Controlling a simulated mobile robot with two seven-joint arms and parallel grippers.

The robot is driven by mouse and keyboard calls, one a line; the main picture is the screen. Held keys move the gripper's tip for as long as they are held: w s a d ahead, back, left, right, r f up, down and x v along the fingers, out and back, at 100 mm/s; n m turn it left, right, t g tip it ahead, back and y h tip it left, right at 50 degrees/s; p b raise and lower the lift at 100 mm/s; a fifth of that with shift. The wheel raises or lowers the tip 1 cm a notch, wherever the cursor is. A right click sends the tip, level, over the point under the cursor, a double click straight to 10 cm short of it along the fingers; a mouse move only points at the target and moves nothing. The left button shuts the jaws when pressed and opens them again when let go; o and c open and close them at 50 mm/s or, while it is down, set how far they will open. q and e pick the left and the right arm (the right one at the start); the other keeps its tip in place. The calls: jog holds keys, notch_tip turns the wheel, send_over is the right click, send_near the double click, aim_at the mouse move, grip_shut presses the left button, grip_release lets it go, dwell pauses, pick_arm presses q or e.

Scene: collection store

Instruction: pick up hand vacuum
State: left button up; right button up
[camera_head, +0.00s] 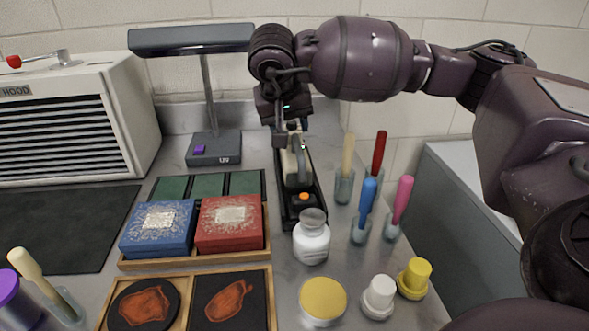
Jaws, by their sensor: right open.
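The hand vacuum (298,175) appears to be the beige and grey device lying lengthwise in a long black tray (319,205) near the middle of the counter. An orange spot shows at its near end. My right gripper (290,133) points down over the far end of the vacuum, its jaws open. The wrist and fingers hide that far end, and I cannot tell whether the fingers touch it. My left gripper is out of view.
A white bottle (311,240) stands close in front of the black tray. Several brushes in glass holders, including a blue one (367,195), stand to the right. Blue (158,228) and red boxes (229,224) sit left. A UV lamp (213,148) stands behind left.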

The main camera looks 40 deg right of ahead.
aim_at(295, 138)
jog(key=x, duration=0.3)
jog(key=shift+s+d+f+b, duration=0.15)
jog(key=shift+d+f+b, duration=0.15)
jog(key=shift+d+b, duration=0.05)
jog(key=shift+d+f, duration=0.15)
jog(key=shift+f, duration=0.3)
grip_shut()
jog(key=shift+r, duration=0.1)
dwell(0.7)
